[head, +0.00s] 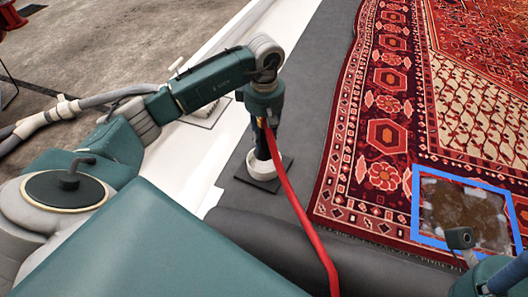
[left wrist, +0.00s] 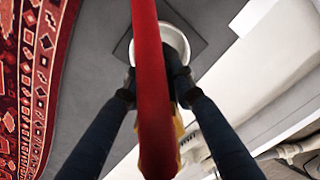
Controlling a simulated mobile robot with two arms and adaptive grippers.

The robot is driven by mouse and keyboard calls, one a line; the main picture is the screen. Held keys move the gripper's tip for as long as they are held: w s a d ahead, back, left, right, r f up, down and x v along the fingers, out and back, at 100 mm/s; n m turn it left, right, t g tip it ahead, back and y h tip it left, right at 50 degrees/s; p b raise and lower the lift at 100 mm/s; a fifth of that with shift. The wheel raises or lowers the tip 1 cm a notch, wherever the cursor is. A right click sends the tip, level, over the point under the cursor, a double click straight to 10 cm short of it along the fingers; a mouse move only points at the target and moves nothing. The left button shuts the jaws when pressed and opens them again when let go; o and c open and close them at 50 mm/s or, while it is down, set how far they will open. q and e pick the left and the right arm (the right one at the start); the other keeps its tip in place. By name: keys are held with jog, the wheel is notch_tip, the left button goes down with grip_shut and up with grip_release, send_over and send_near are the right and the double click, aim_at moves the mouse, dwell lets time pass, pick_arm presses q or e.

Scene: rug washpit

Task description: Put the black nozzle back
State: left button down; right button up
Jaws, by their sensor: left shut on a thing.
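My left gripper (head: 263,150) points down over a white round holder (head: 266,168) on a dark square plate (head: 285,166). In the left wrist view its dark fingers (left wrist: 158,85) are closed on a slim tool, seen as the black nozzle (left wrist: 172,97), mostly hidden behind a red hose (left wrist: 152,60). A yellow part (left wrist: 179,124) shows beside the hose. The white holder (left wrist: 176,41) lies straight beyond the fingertips. Whether the nozzle's lower end is inside the holder or above it, I cannot tell. Part of my right arm shows at the lower right; its jaws cannot be made out.
The red hose (head: 302,216) trails from my left gripper to the bottom edge. A patterned red rug (head: 365,150) lies to the right, with a blue-framed brown patch (head: 465,206). A white ledge (head: 172,150) runs behind and left. Dark grey floor (head: 310,75) is clear between.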

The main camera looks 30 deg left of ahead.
aim_at(264, 150)
pick_arm(q)
notch_tip(264, 150, down, 6)
jog(key=shift+f+b, duration=0.1)
jog(key=shift+b, duration=0.85)
jog(key=shift+f, duration=0.2)
jog(key=shift+r, duration=0.1)
jog(key=shift+f, duration=0.2)
jog(key=c, duration=1.4)
grip_release()
jog(key=shift+c, duration=0.2)
jog(key=shift+r, duration=0.1)
